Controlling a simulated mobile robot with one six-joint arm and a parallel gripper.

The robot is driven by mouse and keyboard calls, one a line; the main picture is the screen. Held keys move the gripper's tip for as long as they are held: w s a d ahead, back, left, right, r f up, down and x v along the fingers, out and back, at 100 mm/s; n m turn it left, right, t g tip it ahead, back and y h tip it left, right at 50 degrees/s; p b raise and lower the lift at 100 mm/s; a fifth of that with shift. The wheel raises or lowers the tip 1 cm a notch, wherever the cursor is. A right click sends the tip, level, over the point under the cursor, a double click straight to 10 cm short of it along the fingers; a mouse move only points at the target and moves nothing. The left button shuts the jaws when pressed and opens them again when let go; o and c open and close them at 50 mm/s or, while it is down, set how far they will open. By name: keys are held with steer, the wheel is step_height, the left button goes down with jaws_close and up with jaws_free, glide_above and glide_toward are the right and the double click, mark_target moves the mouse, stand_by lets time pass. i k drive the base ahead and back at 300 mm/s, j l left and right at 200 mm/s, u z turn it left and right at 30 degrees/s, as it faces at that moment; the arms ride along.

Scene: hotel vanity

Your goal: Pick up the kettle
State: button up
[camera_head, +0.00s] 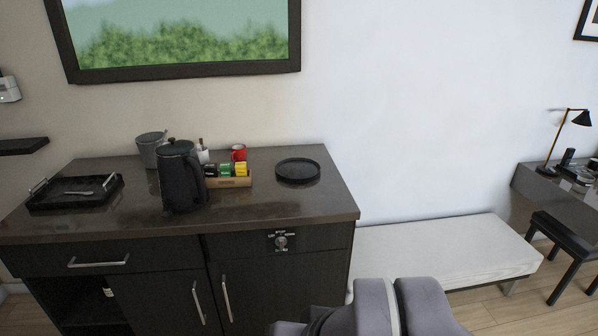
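The black kettle (178,178) stands upright on the dark vanity counter (270,212), left of its middle. It has a lid with a small knob and a handle on its right side. Grey rounded parts at the bottom edge, right of centre, look like my own arm. My gripper cannot be seen in this view. Nothing is touching the kettle.
A grey bucket (150,148) stands behind the kettle. A wooden box of packets (230,183) and a red mug (238,152) are close on its right. A round black tray (297,171) lies farther right, a black handled tray (52,203) left. The front right counter is clear.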

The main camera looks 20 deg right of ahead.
mark_target(184, 188)
steer(key=i+j+u, duration=0.2)
steer(key=i, duration=0.25)
steer(key=i+j+u, duration=0.15)
steer(key=i+j, duration=0.15)
steer(key=i, duration=0.2)
steer(key=i+j+u, duration=0.2)
steer(key=i, duration=0.3)
